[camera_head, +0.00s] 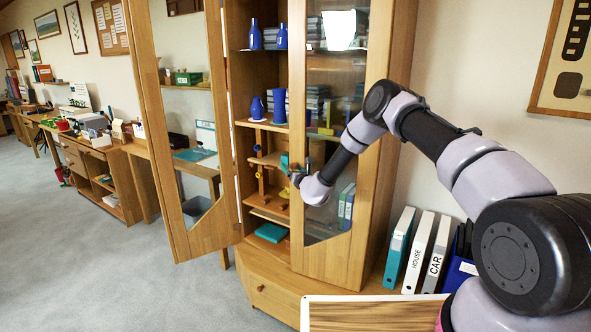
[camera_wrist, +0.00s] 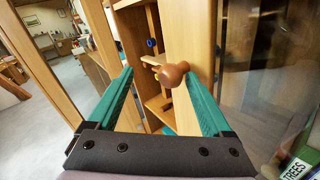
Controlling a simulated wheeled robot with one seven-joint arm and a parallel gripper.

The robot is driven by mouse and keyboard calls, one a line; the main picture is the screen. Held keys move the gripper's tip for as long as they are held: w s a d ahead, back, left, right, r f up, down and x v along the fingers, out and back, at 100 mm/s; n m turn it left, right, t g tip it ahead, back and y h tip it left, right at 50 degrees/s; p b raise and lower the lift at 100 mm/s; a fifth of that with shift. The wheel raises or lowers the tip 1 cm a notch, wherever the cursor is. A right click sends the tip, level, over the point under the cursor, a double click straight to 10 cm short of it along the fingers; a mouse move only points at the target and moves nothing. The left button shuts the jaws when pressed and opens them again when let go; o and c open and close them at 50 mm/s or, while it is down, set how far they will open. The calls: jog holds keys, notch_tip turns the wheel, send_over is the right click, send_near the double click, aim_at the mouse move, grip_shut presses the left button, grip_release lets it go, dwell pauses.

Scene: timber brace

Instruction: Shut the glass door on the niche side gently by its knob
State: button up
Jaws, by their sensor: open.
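A tall wooden cabinet has two glass doors. The left glass door (camera_head: 188,130) stands wide open, swung out to the left; it also shows at the left of the wrist view (camera_wrist: 62,62). The right glass door (camera_head: 345,262) lies across the right half of the cabinet; I cannot tell whether it is fully shut. Its wooden frame (camera_wrist: 203,38) carries a round brown knob (camera_wrist: 172,75). My gripper (camera_head: 288,168) is at this door's left edge. In the wrist view my gripper (camera_wrist: 158,74) is open, with the knob between or just beyond its fingertips, nearer the right finger.
Shelves inside hold blue vases (camera_head: 255,108) and a wooden toy stand (camera_head: 265,165). Binders (camera_head: 418,250) stand right of the cabinet. A striped wooden board (camera_head: 375,316) is in front. Desks (camera_head: 95,175) line the left wall, and grey floor (camera_head: 90,260) is free there.

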jog(key=shift+w+a+r, duration=0.2)
jog(key=shift+a+r, duration=0.15)
jog(key=shift+r, duration=0.15)
jog(key=shift+s+d+f, duration=0.1)
jog(key=shift+s+f, duration=0.05)
jog(key=shift+s, duration=0.05)
jog(key=v, duration=1.1)
jog(key=shift+w+d+f, duration=0.15)
jog(key=shift+d+f, duration=0.1)
jog(key=shift+f, duration=0.1)
